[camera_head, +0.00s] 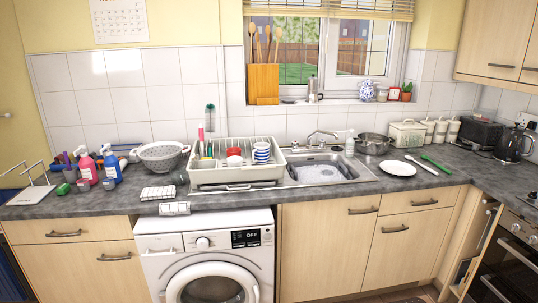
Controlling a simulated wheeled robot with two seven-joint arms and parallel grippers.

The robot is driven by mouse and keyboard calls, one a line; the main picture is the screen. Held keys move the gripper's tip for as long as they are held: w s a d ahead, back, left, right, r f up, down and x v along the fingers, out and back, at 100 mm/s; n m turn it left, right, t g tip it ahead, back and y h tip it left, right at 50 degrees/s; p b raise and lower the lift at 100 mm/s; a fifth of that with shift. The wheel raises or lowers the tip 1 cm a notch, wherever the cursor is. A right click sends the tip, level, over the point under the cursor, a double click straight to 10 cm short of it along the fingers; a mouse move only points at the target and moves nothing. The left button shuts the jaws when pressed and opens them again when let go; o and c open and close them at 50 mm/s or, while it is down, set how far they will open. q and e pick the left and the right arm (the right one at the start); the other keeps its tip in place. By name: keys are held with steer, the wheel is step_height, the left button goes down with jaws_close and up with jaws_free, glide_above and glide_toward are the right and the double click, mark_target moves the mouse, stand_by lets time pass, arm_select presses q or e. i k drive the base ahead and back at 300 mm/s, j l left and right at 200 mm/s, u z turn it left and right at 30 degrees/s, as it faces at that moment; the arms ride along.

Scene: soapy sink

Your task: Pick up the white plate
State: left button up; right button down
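The white plate (398,168) lies flat on the dark countertop, just right of the sink, in the head view. Nothing rests on it. A white-handled utensil (421,165) lies close to its right side, and a green utensil (436,164) lies beyond that. Neither my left gripper nor my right gripper is in the head view.
The sink (325,170) with soapy water is left of the plate. A dish rack (235,174) with dishes stands farther left. A metal pot (372,144) and cream bread bin (407,133) stand behind the plate. The counter in front (420,182) is clear.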

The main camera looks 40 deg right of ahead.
mark_target(398, 167)
steer(key=z, duration=2.2)
